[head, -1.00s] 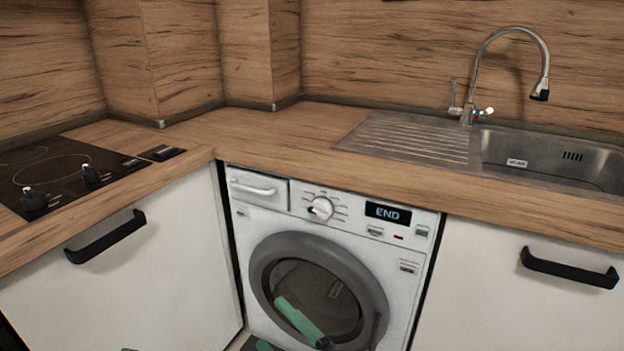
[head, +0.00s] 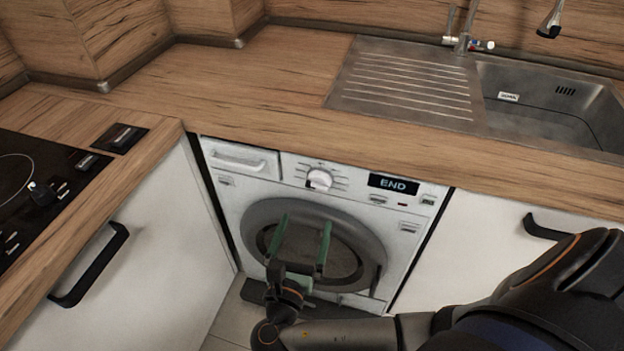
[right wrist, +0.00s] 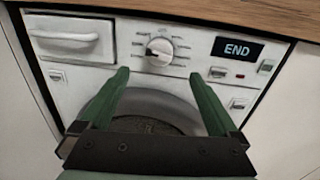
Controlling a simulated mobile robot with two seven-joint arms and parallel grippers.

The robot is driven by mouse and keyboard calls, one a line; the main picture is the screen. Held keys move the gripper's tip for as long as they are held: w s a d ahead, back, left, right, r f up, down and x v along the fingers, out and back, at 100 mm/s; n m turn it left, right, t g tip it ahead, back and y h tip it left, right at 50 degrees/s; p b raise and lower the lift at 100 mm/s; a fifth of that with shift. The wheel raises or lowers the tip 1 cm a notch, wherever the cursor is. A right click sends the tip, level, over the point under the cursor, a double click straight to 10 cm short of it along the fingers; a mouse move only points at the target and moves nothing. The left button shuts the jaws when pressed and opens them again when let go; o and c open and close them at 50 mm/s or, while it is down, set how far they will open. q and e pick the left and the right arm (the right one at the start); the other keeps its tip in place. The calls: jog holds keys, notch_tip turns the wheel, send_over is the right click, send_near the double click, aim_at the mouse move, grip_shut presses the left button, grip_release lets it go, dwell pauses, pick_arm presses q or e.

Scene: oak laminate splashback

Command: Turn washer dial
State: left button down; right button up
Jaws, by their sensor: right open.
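The washer (head: 405,236) is white with a round grey-rimmed door, and its display reads END. Its dial (head: 319,179) is a white round knob at the top middle of the panel. The dial also shows in the right wrist view (right wrist: 159,51), with a dark mark at its left side. My right gripper (head: 305,222) has green fingers, is open and empty, and is in front of the washer door, below the dial. In the right wrist view the fingertips (right wrist: 158,76) point up toward the panel, one either side of the dial and apart from it. My left gripper is not in view.
A wooden countertop (head: 255,90) overhangs the washer. A metal sink (head: 540,105) is at the right and a black hob (head: 40,185) at the left. Black cabinet handles (head: 92,265) stick out on both sides. The detergent drawer (head: 240,159) is left of the dial.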

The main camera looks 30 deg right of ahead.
aim_at(317, 188)
jog(key=b+x, duration=0.1)
jog(key=x, duration=1)
jog(key=shift+f, duration=0.1)
jog(key=shift+c, duration=0.2)
jog(key=c, duration=1.3)
